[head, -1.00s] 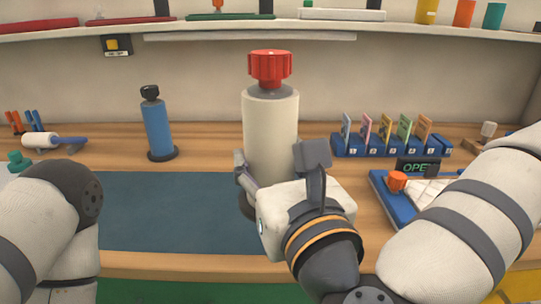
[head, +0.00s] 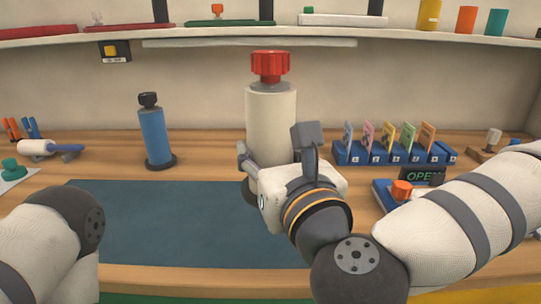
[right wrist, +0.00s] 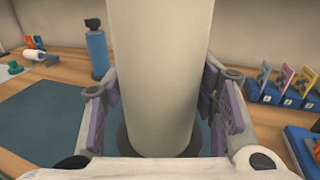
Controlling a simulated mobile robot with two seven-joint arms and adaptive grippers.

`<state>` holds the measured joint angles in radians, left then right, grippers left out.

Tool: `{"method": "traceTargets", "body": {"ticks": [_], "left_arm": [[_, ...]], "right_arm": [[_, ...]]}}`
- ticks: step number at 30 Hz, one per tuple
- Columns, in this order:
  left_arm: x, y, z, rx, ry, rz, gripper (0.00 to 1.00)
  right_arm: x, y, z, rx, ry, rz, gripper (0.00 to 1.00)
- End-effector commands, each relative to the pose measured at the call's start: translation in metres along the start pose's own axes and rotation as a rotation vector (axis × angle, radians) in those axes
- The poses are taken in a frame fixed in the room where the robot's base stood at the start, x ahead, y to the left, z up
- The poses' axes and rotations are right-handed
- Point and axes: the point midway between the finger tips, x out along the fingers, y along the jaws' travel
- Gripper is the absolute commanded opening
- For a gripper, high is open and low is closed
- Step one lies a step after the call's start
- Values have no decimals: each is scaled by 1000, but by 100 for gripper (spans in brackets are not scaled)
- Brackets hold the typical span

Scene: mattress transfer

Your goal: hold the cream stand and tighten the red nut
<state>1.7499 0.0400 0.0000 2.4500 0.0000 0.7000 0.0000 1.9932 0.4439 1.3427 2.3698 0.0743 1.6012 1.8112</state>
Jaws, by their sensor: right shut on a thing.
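The cream stand (head: 271,115) is a tall upright cylinder with a grey collar and dark base. The red nut (head: 270,66) sits on its top in the head view. The nut is out of frame in the right wrist view, where the cream stand (right wrist: 158,80) fills the middle. My right gripper (head: 275,165) is shut on the stand's lower part, with a finger on either side. In the right wrist view, the purple finger pads of my right gripper (right wrist: 160,112) flank it. My left arm shows at lower left, but its gripper is out of view.
A blue stand with a black top (head: 155,134) stands to the left. A dark blue mat (head: 180,225) lies bare in front. A blue card rack (head: 395,153) and an OPEN sign (head: 421,176) are on the right. A shelf (head: 200,32) runs above.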

Motion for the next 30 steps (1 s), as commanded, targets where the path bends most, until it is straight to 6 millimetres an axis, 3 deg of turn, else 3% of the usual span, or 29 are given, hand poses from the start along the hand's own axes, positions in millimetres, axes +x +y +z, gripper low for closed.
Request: {"method": "traceTargets", "body": {"ticks": [30], "left_arm": [[19,-1,14,0,-62,-2,73]], "right_arm": [[67,-20,2,1,-6,-1,0]]}}
